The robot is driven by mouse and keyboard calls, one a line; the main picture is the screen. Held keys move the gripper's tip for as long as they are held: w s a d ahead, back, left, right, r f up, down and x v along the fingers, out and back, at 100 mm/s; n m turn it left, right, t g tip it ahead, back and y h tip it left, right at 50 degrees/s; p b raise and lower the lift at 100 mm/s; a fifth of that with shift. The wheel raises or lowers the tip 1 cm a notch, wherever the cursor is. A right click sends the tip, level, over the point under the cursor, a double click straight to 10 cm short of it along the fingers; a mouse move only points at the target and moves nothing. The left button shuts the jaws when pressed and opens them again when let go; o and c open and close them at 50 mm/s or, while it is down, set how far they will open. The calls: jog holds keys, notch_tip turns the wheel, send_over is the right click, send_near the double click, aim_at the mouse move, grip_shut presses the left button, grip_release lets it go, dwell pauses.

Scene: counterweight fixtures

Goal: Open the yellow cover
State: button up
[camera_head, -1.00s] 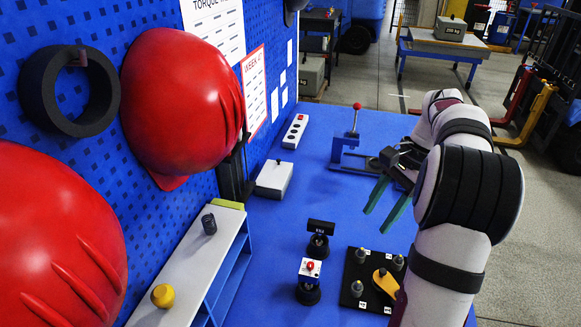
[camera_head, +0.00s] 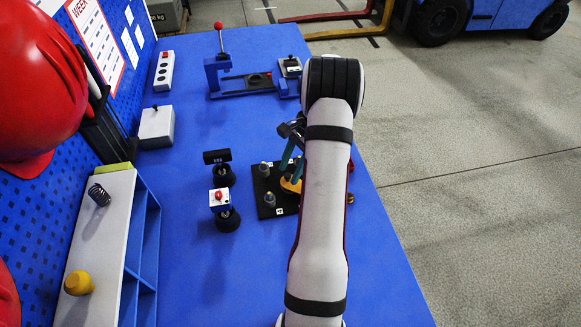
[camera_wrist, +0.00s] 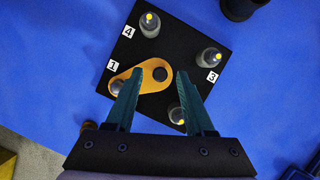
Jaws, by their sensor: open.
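The yellow cover (camera_wrist: 146,70) is an orange-yellow, elongated flat piece on a square black plate (camera_wrist: 185,38). One end has a dark round spot, and a grey knob or post shows at the other end beside label 1. The cover (camera_head: 290,185) is mostly hidden by my arm in the head view. My gripper (camera_wrist: 161,73) is open, with green fingers pointing down over the plate. In the wrist view its left finger overlaps part of the cover and the right finger is beside it. Nothing is between the fingers that I can tell is held. My gripper (camera_head: 291,157) also shows in the head view.
Yellow-tipped grey posts stand at the plate's other corners, including post 4 (camera_wrist: 150,25) and post 3 (camera_wrist: 209,57). A red-button box (camera_head: 220,200) and a small black display (camera_head: 217,157) stand left of the plate.

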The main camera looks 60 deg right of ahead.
grip_shut()
dwell(1.4)
